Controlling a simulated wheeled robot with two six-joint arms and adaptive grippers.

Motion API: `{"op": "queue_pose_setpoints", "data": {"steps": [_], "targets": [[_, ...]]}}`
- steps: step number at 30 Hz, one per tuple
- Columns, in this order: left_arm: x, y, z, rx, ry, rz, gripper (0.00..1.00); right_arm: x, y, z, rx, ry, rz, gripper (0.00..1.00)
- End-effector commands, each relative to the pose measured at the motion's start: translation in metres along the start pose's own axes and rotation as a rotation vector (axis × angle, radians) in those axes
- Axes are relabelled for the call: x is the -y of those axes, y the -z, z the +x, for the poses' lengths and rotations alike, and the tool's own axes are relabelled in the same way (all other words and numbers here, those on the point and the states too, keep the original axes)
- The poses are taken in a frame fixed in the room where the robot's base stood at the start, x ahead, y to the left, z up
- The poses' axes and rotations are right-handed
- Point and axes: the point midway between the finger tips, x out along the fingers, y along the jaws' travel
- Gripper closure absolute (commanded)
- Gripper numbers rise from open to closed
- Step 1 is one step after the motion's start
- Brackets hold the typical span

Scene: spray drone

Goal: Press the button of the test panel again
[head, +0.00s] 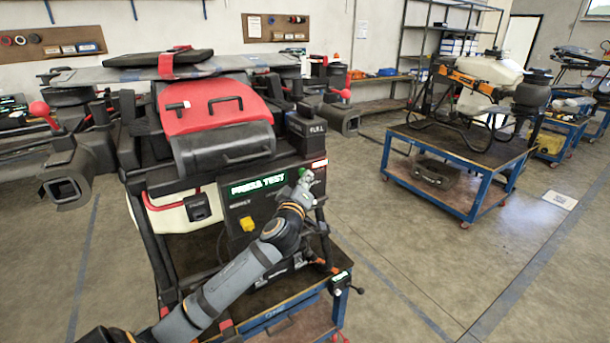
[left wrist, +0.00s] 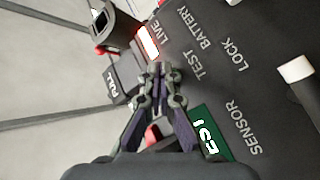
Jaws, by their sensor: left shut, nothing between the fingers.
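The test panel (head: 270,215) is the dark front face of the drone, with a lit green display (head: 258,185) reading PRESS TEST. My left gripper (head: 304,182) is at the panel's upper right, right of the display. In the left wrist view its fingers (left wrist: 160,74) are shut with nothing between them. The fingertips are over the panel beside the TEST label (left wrist: 197,66). The button is mostly hidden behind them, and I cannot tell whether they touch it. Part of the green display (left wrist: 213,140) shows beside the fingers. My right gripper is not in view.
A lit LIVE lamp (left wrist: 148,41) and a PULL tag (left wrist: 112,86) are close to the fingertips. A pale knob (left wrist: 296,69) stands out on the panel. A yellow part (head: 247,224) is below the display. A blue cart (head: 455,180) stands at the right, with free floor between.

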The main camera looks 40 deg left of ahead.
Motion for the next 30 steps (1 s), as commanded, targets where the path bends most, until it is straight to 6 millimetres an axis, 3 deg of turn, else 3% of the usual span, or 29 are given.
{"op": "queue_pose_setpoints", "data": {"steps": [20,30], "targets": [[0.0036,0.004,0.0052,-0.001,0.0,0.0,1.0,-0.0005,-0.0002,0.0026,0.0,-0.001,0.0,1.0],[-0.0009,-0.0016,-0.0021,0.0,0.0,-0.001,1.0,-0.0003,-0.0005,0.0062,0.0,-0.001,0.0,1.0]]}}
